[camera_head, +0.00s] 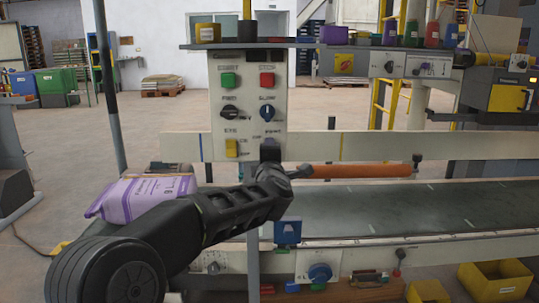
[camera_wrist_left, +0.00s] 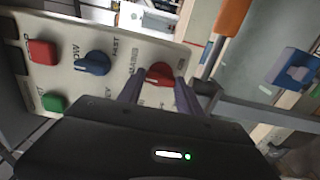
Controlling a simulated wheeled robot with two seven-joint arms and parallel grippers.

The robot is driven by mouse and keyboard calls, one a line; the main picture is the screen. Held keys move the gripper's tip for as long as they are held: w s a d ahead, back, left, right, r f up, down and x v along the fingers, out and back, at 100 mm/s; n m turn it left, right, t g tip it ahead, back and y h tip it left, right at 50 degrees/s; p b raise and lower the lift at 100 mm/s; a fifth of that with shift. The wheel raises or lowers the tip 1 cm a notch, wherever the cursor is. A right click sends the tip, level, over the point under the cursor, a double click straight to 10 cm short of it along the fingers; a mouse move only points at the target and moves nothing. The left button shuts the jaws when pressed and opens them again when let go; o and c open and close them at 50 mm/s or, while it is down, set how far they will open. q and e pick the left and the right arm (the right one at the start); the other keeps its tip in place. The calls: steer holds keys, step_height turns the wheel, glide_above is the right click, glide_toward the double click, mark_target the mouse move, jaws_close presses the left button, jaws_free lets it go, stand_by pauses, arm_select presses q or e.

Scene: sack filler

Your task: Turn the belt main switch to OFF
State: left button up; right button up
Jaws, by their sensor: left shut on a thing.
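The control panel (camera_head: 297,115) stands upright in the head view and carries several buttons and knobs. In the left wrist view, a red rotary knob (camera_wrist_left: 160,72) sits on this panel beside a label that appears to read MAINS. My left gripper (camera_wrist_left: 160,90) has one finger on each side of this knob and is shut on it. In the head view, my left gripper (camera_head: 271,150) is at the panel's lower right and hides the knob. I cannot tell which way the knob points. My right gripper is not in view.
A blue knob (camera_wrist_left: 92,63), a red button (camera_wrist_left: 43,52) and a green button (camera_wrist_left: 54,102) are on the same panel. An orange bar (camera_head: 360,171) runs right of my gripper, above the conveyor belt (camera_head: 400,208). A purple sack (camera_head: 135,197) lies left of my arm.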

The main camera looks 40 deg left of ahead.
arm_select(q)
steer(key=o, duration=1.4)
steer(key=p+v, duration=0.1)
steer(key=v, duration=0.6)
steer(key=shift+s+d, duration=0.3)
